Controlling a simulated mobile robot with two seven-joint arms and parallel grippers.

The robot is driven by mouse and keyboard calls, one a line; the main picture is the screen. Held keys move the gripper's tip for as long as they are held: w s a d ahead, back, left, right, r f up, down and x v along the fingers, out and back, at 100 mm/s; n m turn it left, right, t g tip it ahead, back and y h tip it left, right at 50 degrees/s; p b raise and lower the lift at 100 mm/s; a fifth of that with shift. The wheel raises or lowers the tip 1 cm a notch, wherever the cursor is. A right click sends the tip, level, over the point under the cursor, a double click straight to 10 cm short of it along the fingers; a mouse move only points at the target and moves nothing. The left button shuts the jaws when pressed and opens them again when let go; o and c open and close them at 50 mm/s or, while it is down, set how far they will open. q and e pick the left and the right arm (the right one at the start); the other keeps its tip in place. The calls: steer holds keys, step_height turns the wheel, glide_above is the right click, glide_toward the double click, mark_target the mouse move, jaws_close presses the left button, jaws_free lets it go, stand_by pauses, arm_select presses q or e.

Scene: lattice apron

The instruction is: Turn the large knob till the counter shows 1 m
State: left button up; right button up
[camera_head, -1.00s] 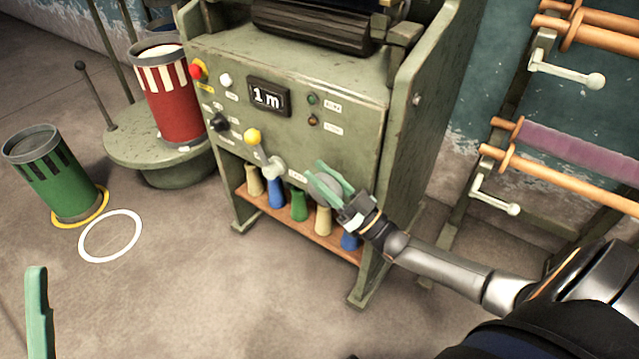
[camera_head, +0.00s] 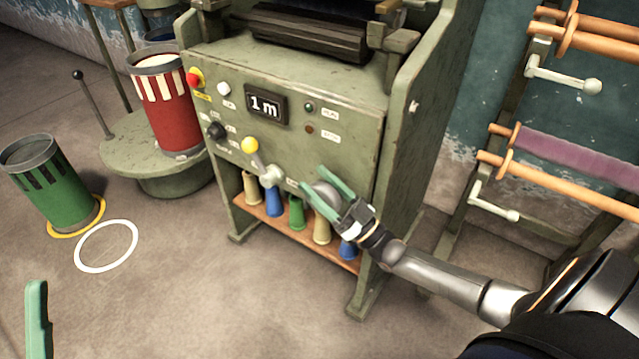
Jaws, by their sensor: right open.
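The counter (camera_head: 266,104) on the green machine's sloped front panel reads "1 m". The large knob (camera_head: 327,191) is a round grey disc low on the panel's right side. My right gripper (camera_head: 312,178) is open, with its green fingers on either side of the knob in the picture. I see a gap between the palm and the knob; whether a fingertip touches it I cannot tell. My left gripper (camera_head: 37,320) shows only as one green finger at the lower left edge, far from the panel, so its opening is hidden.
The panel also bears a red button (camera_head: 195,78), a white button (camera_head: 223,89), a black knob (camera_head: 216,130) and a yellow-tipped lever (camera_head: 250,145). Several cones stand on a shelf (camera_head: 285,228) below. A crank rack (camera_head: 480,195) stands right. Red (camera_head: 170,115) and green (camera_head: 55,190) cans stand left.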

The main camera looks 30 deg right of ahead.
steer(key=shift+s, duration=0.1)
steer(key=p+v, duration=0.1)
steer(key=v, duration=1.1)
steer(key=shift+f, duration=0.15)
